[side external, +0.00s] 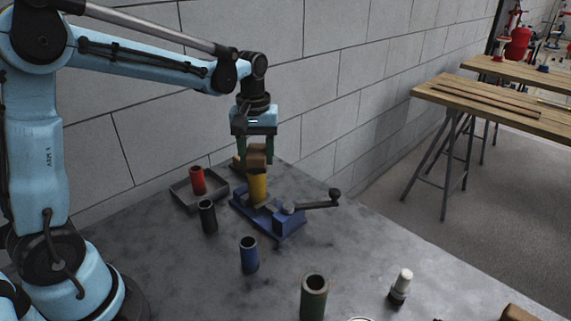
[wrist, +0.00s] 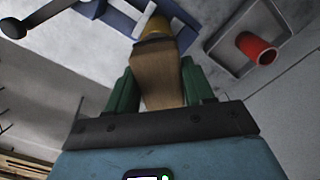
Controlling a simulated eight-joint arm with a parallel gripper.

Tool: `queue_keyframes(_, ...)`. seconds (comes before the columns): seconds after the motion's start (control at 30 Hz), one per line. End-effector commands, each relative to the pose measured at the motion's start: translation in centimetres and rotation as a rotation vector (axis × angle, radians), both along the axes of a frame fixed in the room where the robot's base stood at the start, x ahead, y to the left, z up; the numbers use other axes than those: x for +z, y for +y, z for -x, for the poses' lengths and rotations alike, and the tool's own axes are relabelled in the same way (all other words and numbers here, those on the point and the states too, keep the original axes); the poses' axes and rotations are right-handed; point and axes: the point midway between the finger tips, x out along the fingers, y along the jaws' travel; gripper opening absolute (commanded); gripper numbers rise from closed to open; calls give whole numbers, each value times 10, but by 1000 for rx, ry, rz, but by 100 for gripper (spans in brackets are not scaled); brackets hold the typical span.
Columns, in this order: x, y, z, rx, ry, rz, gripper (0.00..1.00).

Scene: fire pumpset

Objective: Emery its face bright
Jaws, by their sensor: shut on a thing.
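My gripper (side external: 256,150) points down with its green fingers shut on a brown block (side external: 257,160). The block also shows between the fingers in the wrist view (wrist: 158,75). The block is right over the top of an upright yellow cylinder (side external: 258,188), at or very near its top face; I cannot tell whether they touch. The cylinder stands in a blue vise (side external: 287,222) with a dark crank handle (side external: 318,204) to the right. The block hides the cylinder's top face.
A red tube (side external: 197,180) stands in a grey tray (side external: 184,198) left of the vise. Black (side external: 208,217), blue (side external: 249,256) and green (side external: 314,298) tubes stand in front, with a white-topped piece (side external: 401,285) at right. A block wall (side external: 330,90) runs behind.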

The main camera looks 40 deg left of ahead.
Motion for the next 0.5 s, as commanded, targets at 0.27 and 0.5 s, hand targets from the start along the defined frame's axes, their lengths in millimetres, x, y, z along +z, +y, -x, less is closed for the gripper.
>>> queue_keyframes(0.27, 0, -8, 8, -1, 0, 0, 28)
queue_keyframes(0.5, 0, -15, 15, -1, 0, 0, 28)
